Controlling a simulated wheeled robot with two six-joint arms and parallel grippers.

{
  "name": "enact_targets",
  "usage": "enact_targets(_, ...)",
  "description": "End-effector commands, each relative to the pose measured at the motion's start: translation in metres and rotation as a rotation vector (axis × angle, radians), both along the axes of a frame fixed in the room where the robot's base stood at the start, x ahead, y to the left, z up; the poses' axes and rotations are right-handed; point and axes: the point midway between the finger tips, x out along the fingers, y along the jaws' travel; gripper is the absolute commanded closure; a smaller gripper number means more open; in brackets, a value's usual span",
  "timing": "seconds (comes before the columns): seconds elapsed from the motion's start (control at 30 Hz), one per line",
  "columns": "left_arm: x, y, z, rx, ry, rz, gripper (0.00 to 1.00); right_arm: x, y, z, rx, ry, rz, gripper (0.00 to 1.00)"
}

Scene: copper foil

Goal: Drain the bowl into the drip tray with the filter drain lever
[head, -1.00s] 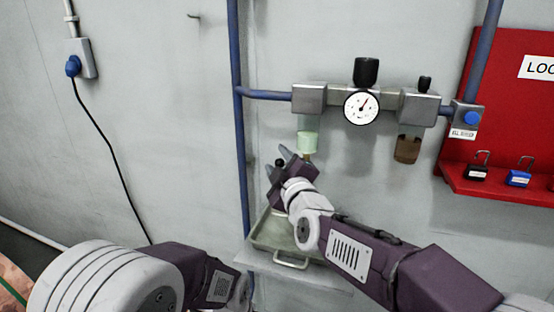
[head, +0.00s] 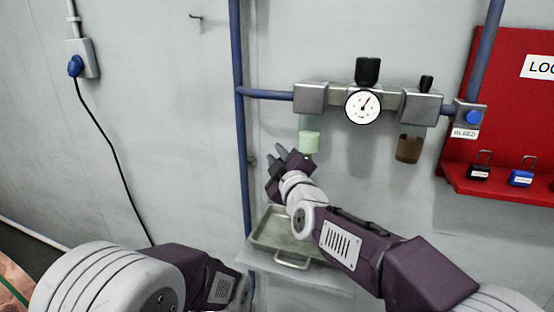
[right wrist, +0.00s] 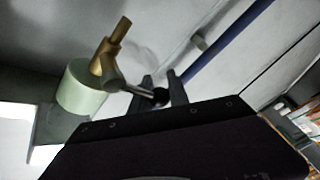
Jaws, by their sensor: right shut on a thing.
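The filter bowl (head: 309,142) hangs under the left block of the wall unit, its lower part pale green; it also shows in the right wrist view (right wrist: 82,88). Below it is a brass drain fitting (right wrist: 105,57) with a grey lever (right wrist: 122,84) ending in a black knob (right wrist: 160,97). My right gripper (head: 277,155) is just left of and below the bowl, shut on the lever's knob, as the right wrist view (right wrist: 161,88) shows. The metal drip tray (head: 262,236) sits below on a shelf, partly hidden by my right arm. My left gripper is out of view.
A gauge (head: 363,105) and a brown bowl (head: 408,149) are to the right on the same unit. A blue pipe (head: 242,150) runs vertically just left of my right gripper. A red lock board (head: 505,110) is at far right. The wall further left is mostly clear.

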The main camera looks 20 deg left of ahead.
Motion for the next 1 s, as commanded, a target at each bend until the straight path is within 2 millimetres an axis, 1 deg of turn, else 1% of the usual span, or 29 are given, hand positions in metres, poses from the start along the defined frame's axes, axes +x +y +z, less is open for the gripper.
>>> enact_targets(0.03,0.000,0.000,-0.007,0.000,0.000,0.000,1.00,0.000,0.000,-0.002,0.022,-0.002,0.000,1.00)
enact_targets(0.2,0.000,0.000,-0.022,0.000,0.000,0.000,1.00,0.000,-0.001,0.005,0.136,-0.007,0.000,1.00)
enact_targets(0.5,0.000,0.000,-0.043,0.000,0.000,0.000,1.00,0.000,-0.006,0.022,0.359,-0.013,0.001,1.00)
enact_targets(0.8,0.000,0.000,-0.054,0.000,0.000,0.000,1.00,0.000,-0.012,0.033,0.515,-0.018,0.000,1.00)
enact_targets(1.0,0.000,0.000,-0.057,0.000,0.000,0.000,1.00,0.000,-0.014,0.037,0.562,-0.018,0.000,1.00)
